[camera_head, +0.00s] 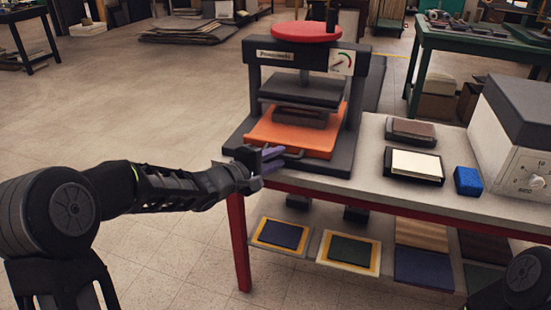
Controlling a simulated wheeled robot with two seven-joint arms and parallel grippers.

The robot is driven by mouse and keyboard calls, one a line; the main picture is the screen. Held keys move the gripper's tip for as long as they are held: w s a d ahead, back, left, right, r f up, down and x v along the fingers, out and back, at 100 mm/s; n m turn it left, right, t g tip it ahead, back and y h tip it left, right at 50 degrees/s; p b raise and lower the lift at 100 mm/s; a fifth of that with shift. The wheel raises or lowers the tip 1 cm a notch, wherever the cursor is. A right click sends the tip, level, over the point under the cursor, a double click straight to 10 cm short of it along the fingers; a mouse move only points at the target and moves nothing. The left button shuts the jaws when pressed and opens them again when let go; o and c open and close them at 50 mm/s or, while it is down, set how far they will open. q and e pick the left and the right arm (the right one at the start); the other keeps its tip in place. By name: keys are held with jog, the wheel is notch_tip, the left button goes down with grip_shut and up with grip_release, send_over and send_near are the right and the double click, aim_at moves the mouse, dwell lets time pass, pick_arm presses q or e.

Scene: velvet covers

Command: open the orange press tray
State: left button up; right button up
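The orange press tray (313,140) lies flat in the dark press (262,83) on the table, under the raised black plate. Its front edge and a dark handle (293,155) face me. A dark block (299,117) sits on the tray. My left gripper (276,161) is at the left end of the handle, at the tray's front left. Its purplish fingers overlap the handle in the picture. I cannot tell whether they touch or grip it. My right gripper is out of view; only part of my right arm shows at bottom right.
The grey table (375,199) holds a cream pad in a black frame (413,166), a brown-topped block (410,131), a blue block (468,181) and a white machine with a dial (515,135). Framed covers (349,252) lie on the shelf below.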

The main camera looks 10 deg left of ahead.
pick_arm(q)
grip_shut()
dwell(1.1)
